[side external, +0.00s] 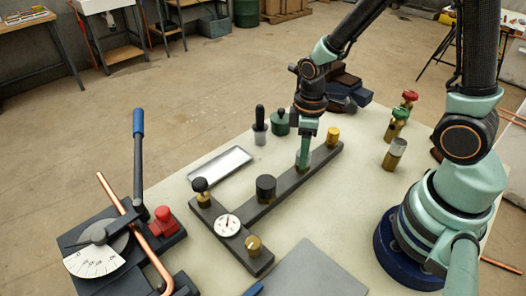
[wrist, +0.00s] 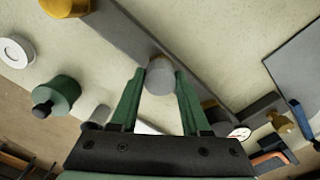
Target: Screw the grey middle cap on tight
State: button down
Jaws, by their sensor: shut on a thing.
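The grey middle cap (wrist: 160,78) shows between my fingers in the wrist view. It is over the dark bar (wrist: 190,65), between the yellow cap (wrist: 65,5) and a black cap (wrist: 210,104). My gripper (side external: 303,162) points down at the bar in the side view, with its green fingers shut on the grey cap. The fingers mostly hide the cap there, so I cannot tell how far down it sits. The bar also shows in the side view (side external: 240,213), with the yellow cap (side external: 333,136) behind and the black cap (side external: 266,188) in front.
A round gauge (side external: 228,225), a black knob (side external: 201,187) and a brass knob (side external: 254,246) stand at the bar's near end. A metal tray (side external: 220,168) lies left of it. A pipe bender (side external: 125,235) stands at left. Brass valves (side external: 395,153) stand at right.

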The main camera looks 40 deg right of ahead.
jog(key=m, duration=0.3)
jog(key=shift+m, duration=0.4)
jog(key=m, duration=0.4)
jog(key=shift+m, duration=0.4)
jog(key=m, duration=0.4)
jog(key=shift+m, duration=0.4)
jog(key=m, duration=0.3)
jog(key=shift+m, duration=0.3)
jog(key=m, duration=1.3)
jog(key=shift+f, duration=0.1)
jog(key=c, duration=0.6)
grip_release()
